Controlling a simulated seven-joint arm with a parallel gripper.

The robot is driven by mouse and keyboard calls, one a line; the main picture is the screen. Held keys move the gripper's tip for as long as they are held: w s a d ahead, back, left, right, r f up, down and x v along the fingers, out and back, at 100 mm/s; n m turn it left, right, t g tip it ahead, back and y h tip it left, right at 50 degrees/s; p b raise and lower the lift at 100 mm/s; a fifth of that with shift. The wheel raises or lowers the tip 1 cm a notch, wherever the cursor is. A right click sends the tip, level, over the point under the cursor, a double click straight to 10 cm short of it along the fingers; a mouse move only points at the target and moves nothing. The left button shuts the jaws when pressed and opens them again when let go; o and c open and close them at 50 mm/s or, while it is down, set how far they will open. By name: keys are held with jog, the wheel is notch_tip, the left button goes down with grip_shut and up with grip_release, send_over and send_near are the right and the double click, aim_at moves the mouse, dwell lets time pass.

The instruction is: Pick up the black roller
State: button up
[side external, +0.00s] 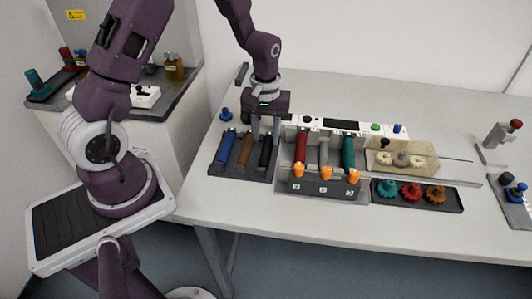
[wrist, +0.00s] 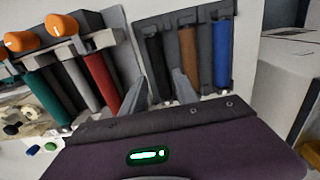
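The black roller (side external: 265,155) lies in the dark tray (side external: 233,174) on the table, at the right of a brown and a blue roller. In the wrist view the black roller (wrist: 158,62) shows between the two finger lines, with the brown and blue rollers to its right. My gripper (side external: 266,137) points down at the far end of the black roller. In the wrist view my gripper (wrist: 162,88) is open, with one finger on each side of the roller. I see gaps beside the roller but cannot tell how far down the fingers reach.
The brown roller (side external: 246,150) is close beside the black one, with the blue roller (side external: 224,147) beyond. A printer unit (side external: 322,186) with red, grey and green rollers and orange knobs stands just right. A gear tray (side external: 414,204) is farther right. The table front is clear.

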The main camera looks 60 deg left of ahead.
aim_at(266, 150)
notch_tip(266, 150, down, 5)
jog(key=shift+f, duration=0.2)
grip_shut()
jog(key=shift+r, duration=0.1)
notch_tip(266, 150, up, 10)
dwell(0.3)
